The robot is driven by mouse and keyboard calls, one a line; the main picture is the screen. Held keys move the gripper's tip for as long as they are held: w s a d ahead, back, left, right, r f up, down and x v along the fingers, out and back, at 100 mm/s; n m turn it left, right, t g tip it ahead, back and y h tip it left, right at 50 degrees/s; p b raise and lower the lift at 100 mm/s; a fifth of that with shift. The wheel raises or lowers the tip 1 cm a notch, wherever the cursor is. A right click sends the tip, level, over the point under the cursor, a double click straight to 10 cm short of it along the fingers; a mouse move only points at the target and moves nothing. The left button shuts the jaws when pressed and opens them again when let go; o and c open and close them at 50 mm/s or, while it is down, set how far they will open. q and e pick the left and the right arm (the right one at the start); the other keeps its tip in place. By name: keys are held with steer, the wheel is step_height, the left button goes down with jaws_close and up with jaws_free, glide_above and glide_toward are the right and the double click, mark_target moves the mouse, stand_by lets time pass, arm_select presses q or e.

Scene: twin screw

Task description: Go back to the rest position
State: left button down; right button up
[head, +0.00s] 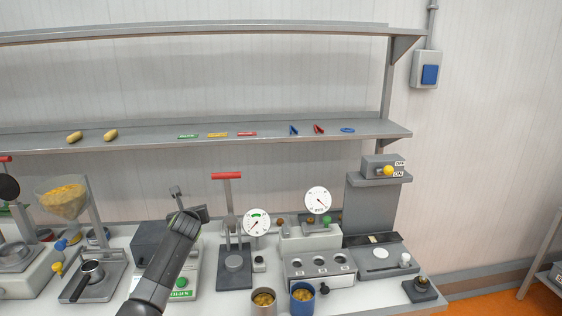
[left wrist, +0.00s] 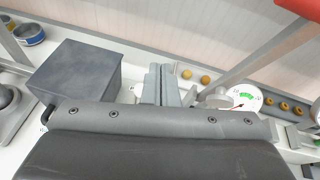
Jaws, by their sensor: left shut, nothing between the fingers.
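My left arm (head: 165,265) rises from the bottom edge in the head view, in front of the bench. Its dark upper end stands before the machines left of the red-handled press. In the left wrist view my left gripper (left wrist: 162,84) shows its two grey fingers side by side, shut with nothing between them. A dark grey box (left wrist: 75,80) stands to the left of the fingers, and a round dial (left wrist: 243,104) is to their right. My right gripper is in neither view.
The white bench holds a red-handled press (head: 228,177), a hopper of yellow pieces (head: 62,198), two filled cups (head: 263,301) (head: 302,298) and a three-hole block (head: 320,268). A grey shelf (head: 370,130) with small parts spans behind. Orange floor lies at the right.

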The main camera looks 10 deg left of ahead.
arm_select(q)
steer(key=s+d+f+n+g+h, duration=0.1)
steer(key=s+f+n+g, duration=0.1)
steer(key=s+f+n, duration=0.9)
steer(key=s+d+f+n+g, duration=0.1)
steer(key=s+f+n+g, duration=0.25)
steer(key=s+f, duration=0.85)
steer(key=s+d+r+n+g+h, duration=0.1)
steer(key=s+d+r+n+g, duration=0.15)
steer(key=s+n, duration=1)
steer(key=s+d+r+n+g+h, duration=0.1)
steer(key=s+r+n, duration=0.2)
steer(key=s, duration=1.9)
step_height(320, 180, down, 30)
steer(key=a+g+b, duration=0.1)
steer(key=g+b, duration=0.1)
steer(key=b, duration=0.3)
steer(key=s+f+b, duration=0.2)
steer(key=s+f, duration=0.5)
steer(key=f, duration=0.3)
steer(key=s+d+f+h+b, duration=0.1)
steer(key=s+f+b, duration=0.1)
steer(key=s+f, duration=0.6)
step_height(320, 180, down, 2)
steer(key=shift+s+f+n+g, duration=0.1)
steer(key=shift+s+n+g, duration=0.05)
steer(key=shift+n+g, duration=0.25)
